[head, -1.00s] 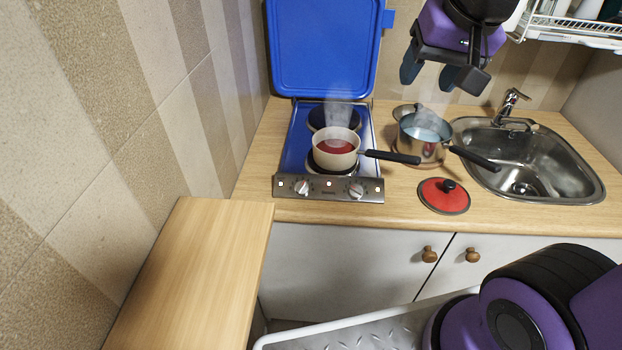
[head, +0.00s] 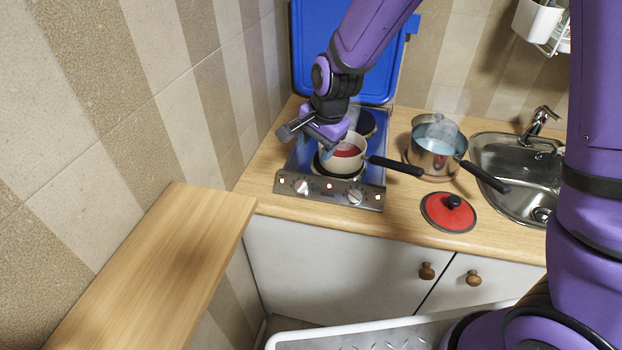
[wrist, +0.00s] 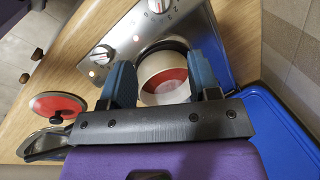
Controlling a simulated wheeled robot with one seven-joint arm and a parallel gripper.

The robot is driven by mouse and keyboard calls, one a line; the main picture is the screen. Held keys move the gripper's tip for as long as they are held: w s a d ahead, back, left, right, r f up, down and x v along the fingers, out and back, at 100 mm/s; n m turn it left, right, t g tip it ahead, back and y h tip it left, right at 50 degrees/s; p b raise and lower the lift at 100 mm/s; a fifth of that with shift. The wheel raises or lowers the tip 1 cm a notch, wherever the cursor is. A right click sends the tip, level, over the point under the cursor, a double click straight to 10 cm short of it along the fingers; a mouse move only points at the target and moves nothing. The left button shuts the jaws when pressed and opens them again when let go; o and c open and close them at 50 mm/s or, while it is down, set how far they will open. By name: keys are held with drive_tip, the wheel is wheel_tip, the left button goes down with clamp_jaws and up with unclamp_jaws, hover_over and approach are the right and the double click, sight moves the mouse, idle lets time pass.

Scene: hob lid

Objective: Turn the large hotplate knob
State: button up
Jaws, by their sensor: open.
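The hob's steel front panel (head: 329,189) carries two knobs: a left knob (head: 302,187) and a right knob (head: 355,197). I cannot tell which serves the large hotplate. In the wrist view the knobs swap sides: the right one (wrist: 102,54) is ahead of the left finger, and the left one (wrist: 158,5) is cut by the top edge. My gripper (wrist: 162,78) is open and empty, above the hob behind the panel, touching neither knob. The cream pot (head: 343,160) with red contents stands on the front hotplate and shows between my fingers in the wrist view (wrist: 163,76).
The blue hob lid (head: 300,60) stands upright behind. The cream pot's black handle (head: 398,166) points right. A steaming steel pot (head: 436,150), a red lid (head: 447,211) and the sink (head: 515,160) are to the right. The space before the panel is clear.

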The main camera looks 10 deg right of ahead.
sight(305, 181)
drive_tip(key=x, duration=1.2)
drive_tip(key=shift+s+a+f, duration=0.1)
drive_tip(key=shift+a+f, duration=0.1)
drive_tip(key=shift+c, duration=0.5)
drive_tip(key=c, duration=0.8)
